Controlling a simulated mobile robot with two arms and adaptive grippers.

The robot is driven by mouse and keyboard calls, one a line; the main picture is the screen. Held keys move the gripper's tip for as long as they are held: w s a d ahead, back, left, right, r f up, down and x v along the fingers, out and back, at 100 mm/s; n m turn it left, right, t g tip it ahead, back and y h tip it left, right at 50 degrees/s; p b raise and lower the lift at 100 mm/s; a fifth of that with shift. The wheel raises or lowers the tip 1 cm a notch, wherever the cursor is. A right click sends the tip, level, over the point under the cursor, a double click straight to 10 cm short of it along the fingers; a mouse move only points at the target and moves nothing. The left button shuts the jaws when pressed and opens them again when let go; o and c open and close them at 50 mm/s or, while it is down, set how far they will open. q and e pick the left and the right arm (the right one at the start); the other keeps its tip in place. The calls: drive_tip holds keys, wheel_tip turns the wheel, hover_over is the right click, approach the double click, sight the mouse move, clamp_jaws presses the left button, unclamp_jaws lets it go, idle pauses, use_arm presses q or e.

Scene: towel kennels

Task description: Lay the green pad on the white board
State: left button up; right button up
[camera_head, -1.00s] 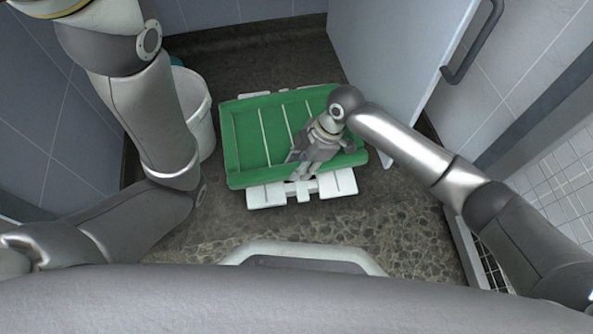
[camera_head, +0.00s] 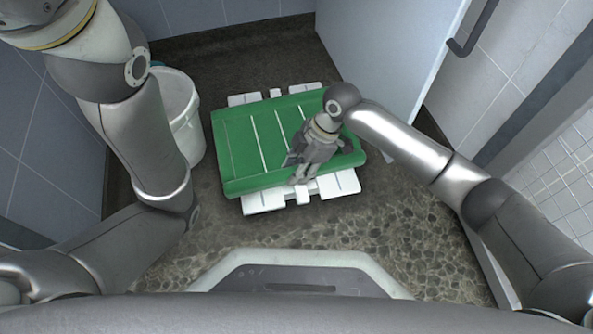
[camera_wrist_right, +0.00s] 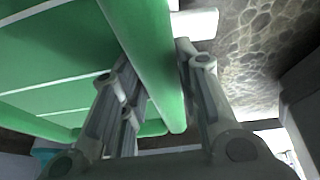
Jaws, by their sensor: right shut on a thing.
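The green pad (camera_head: 240,148) has raised rims and pale lines across it. In the head view it covers the middle of the white board (camera_head: 264,201), whose slats show beyond its far and near sides. I cannot tell whether the pad touches the board all over. My right gripper (camera_head: 299,178) is shut on the pad's near rim, right of its middle. In the right wrist view, the fingers (camera_wrist_right: 155,62) straddle the green rim (camera_wrist_right: 146,50), with a white board end (camera_wrist_right: 200,23) beyond. My left arm shows at left, but its gripper is out of view.
A white bucket (camera_head: 184,116) stands on the floor left of the pad, close to my left arm. A pale door panel (camera_head: 385,60) with a dark handle (camera_head: 474,30) stands at the back right. Dark stone floor (camera_head: 400,225) is clear in front and to the right.

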drive_tip(key=shift+f, duration=0.45)
drive_tip(key=o, duration=1.1)
drive_tip(key=shift+f, duration=0.1)
drive_tip(key=shift+o, duration=0.2)
drive_tip(key=shift+r, duration=0.5)
drive_tip(key=p+v, duration=0.8)
drive_tip(key=v, duration=0.4)
drive_tip(key=shift+r, duration=0.1)
